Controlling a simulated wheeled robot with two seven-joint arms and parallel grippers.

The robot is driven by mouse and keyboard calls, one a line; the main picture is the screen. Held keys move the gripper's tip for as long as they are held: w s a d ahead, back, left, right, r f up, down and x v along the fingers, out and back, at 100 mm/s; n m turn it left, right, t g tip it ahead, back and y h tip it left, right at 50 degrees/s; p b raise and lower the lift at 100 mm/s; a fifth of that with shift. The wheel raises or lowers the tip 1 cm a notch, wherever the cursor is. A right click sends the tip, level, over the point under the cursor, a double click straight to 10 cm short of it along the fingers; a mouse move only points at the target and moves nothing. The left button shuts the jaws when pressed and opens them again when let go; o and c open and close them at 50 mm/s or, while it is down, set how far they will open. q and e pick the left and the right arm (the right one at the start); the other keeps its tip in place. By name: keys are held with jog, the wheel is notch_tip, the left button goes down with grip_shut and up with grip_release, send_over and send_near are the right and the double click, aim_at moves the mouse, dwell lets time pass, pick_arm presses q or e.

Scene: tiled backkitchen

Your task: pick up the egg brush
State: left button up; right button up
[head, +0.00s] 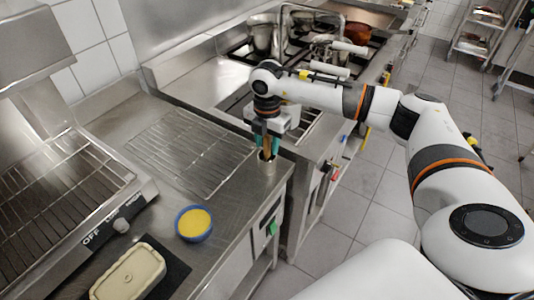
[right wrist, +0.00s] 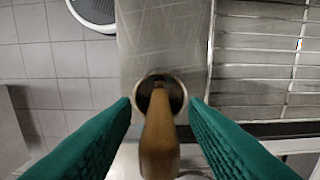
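The egg brush shows as a brown wooden handle (right wrist: 160,140) standing in a round metal holder (head: 267,168) at the counter's corner. In the head view its handle (head: 267,147) is partly hidden by my gripper; the bristle end is hidden in the holder. My right gripper (head: 267,148) is above the holder, pointing down, with its green fingers on either side of the handle. In the right wrist view the fingers (right wrist: 160,106) are apart, with a gap visible on both sides of the handle. My left gripper is not in view.
A wire rack (head: 190,150) lies on the counter left of the holder. A blue bowl of yellow liquid (head: 194,223) and a cream dish (head: 130,272) stand nearer. A stove with pots (head: 262,35) is behind. The counter edge is close to the holder's right.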

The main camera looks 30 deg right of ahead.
grip_shut()
jog(key=shift+r, duration=0.1)
